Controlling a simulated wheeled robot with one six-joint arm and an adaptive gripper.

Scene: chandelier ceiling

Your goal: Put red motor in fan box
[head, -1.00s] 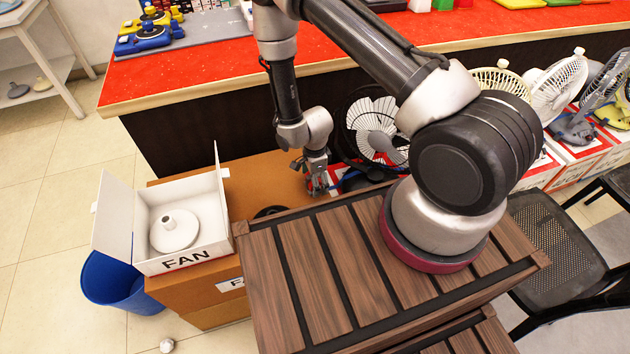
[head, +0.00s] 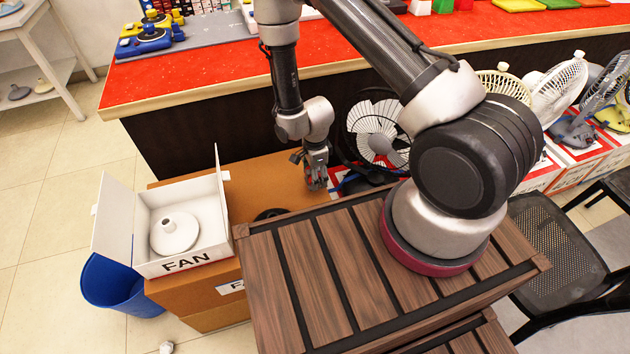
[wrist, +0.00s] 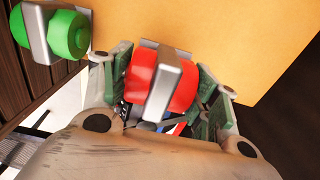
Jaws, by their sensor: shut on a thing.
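The red motor (wrist: 151,76), a rounded red body with a grey metal band, is between the fingers of my gripper (wrist: 160,90) in the wrist view. My gripper is shut on it. In the head view my gripper (head: 316,180) points down over the right part of the brown cardboard, and the motor is barely visible there. The white fan box (head: 188,262), labelled FAN, stands open to the left of my gripper. A white round fan base (head: 174,236) with a short stem is inside it.
A green motor (wrist: 68,34) shows at the upper left of the wrist view. The box rests on brown cardboard (head: 245,185), with free surface between it and my gripper. A slatted wooden table (head: 330,270), a black fan (head: 375,130) and a blue bin (head: 115,285) are nearby.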

